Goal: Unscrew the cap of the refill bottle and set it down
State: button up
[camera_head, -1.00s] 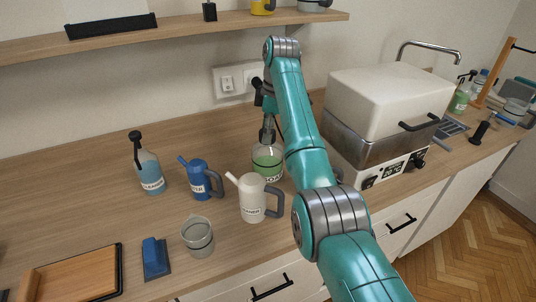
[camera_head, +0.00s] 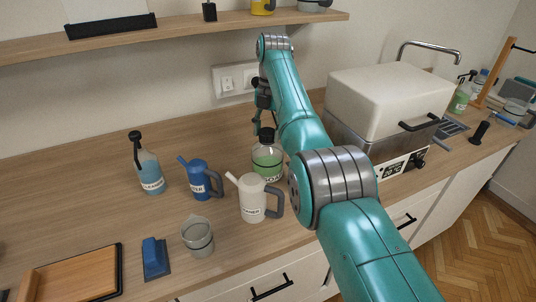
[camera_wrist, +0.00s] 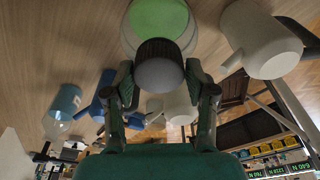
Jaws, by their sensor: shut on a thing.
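The refill bottle (camera_head: 268,163) stands upright on the counter, clear with green liquid and a label. Its dark cap (camera_head: 266,135) shows at the bottle's top. In the wrist view the round cap (camera_wrist: 160,65) is in front of the green bottle (camera_wrist: 160,20), hiding its neck. My gripper (camera_wrist: 161,82) has a finger on each side of the cap and is shut on it. I cannot tell whether the cap is still threaded on.
A white can (camera_head: 253,198) stands just in front of the bottle, with a blue can (camera_head: 199,180) to its left. A blue-liquid spray bottle (camera_head: 149,170), a clear beaker (camera_head: 197,236) and a white-lidded appliance (camera_head: 388,95) are nearby. The counter behind the cans is clear.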

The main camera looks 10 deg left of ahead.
jog(key=shift+n, duration=0.8)
jog(key=o, duration=1.4)
